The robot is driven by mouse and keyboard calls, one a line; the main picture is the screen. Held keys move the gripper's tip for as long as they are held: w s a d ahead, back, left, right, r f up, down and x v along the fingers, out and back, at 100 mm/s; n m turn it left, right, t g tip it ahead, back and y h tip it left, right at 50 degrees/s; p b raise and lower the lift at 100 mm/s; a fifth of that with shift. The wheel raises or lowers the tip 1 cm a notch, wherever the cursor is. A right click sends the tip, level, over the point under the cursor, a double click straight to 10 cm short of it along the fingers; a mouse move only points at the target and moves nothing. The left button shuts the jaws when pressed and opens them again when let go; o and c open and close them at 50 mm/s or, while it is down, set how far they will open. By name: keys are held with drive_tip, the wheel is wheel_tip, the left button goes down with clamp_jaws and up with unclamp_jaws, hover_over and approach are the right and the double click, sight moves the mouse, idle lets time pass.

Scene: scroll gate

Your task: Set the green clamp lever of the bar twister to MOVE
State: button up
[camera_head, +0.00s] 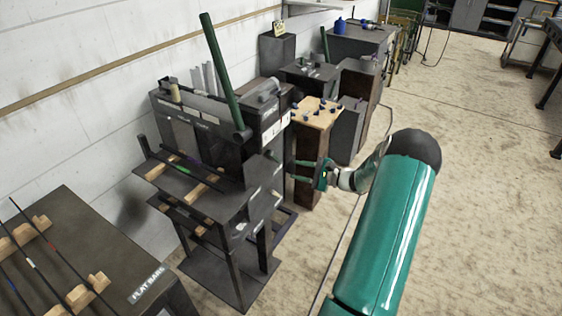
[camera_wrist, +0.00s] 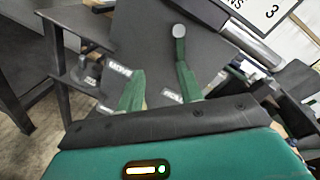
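The bar twister (camera_head: 215,150) is a dark grey machine at centre left, with a long green lever (camera_head: 222,75) rising from its top. A short green lever with a grey round end (camera_wrist: 179,32) shows in the wrist view, against the dark panel; its lower part merges with my right finger. A MOVE label (camera_wrist: 119,71) is on the left of that panel. Another label (camera_wrist: 172,95) lies between my fingers, partly hidden and hard to read. My gripper (camera_head: 298,171) is at the machine's right side, fingers apart; they also show in the wrist view (camera_wrist: 160,84). I cannot tell whether a finger touches the lever.
A FLAT BARS table (camera_head: 90,245) with bars on wooden rests stands at lower left. A wooden-topped stand (camera_head: 317,112) and dark cabinets (camera_head: 350,125) line the wall behind my gripper. A cable (camera_head: 345,235) lies on the floor.

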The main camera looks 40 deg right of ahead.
sight(277, 159)
drive_tip(key=s+d+f+m+t+h, duration=0.2)
drive_tip(key=d+f+m, duration=0.1)
drive_tip(key=d, duration=0.2)
drive_tip(key=x, duration=1.3)
drive_tip(key=shift+w+a+r, duration=0.1)
drive_tip(key=shift+w+a, duration=0.15)
drive_tip(key=shift+w, duration=0.1)
clamp_jaws()
